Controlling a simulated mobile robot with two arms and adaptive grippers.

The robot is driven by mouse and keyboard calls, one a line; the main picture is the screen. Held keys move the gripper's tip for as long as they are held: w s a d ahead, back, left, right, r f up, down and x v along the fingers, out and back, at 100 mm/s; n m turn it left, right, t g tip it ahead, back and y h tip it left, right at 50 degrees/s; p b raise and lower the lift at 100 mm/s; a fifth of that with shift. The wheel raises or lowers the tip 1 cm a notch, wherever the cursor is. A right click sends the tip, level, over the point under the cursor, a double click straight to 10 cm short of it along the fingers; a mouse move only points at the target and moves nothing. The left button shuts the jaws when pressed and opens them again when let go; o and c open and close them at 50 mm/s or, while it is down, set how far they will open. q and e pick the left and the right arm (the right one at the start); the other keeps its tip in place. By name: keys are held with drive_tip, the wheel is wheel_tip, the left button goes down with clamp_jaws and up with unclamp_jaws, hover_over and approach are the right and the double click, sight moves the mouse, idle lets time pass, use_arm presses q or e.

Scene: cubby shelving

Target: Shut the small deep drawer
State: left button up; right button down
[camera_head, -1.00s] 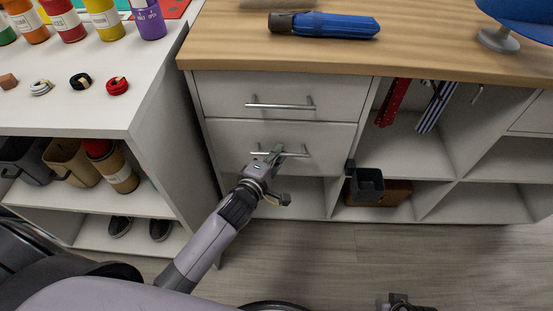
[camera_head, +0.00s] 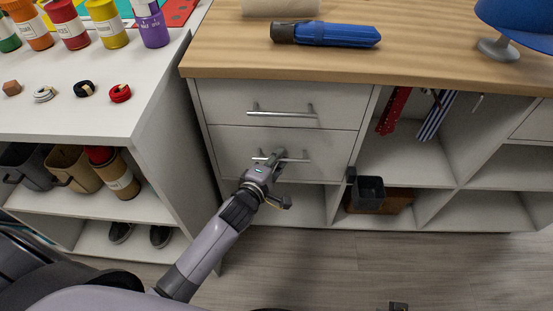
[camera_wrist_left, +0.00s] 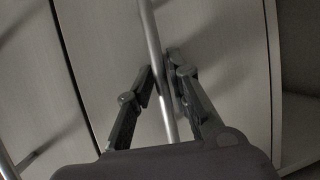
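The lower white drawer (camera_head: 235,148) sits under a similar upper drawer (camera_head: 225,100) in the wood-topped unit. Its front looks nearly in line with the upper one; I cannot tell whether a small gap remains. My left gripper (camera_head: 270,163) is at its bar handle (camera_head: 298,158). In the left wrist view, the fingers (camera_wrist_left: 162,85) lie on both sides of the handle bar (camera_wrist_left: 150,35), close against it. The gripper hides part of the handle in the head view. A dark bit of my right gripper (camera_head: 398,306) shows at the bottom edge, too little to read.
Open cubbies right of the drawers hold a dark box (camera_head: 368,192) and hanging ties (camera_head: 435,115). A white shelf unit (camera_head: 120,105) with bottles stands close on the left. A blue flashlight-like object (camera_head: 325,34) lies on the wood top. The floor (camera_head: 330,265) in front is clear.

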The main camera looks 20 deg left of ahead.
use_arm(q)
drive_tip(key=shift+s, duration=0.55)
drive_tip(key=v, duration=1.1)
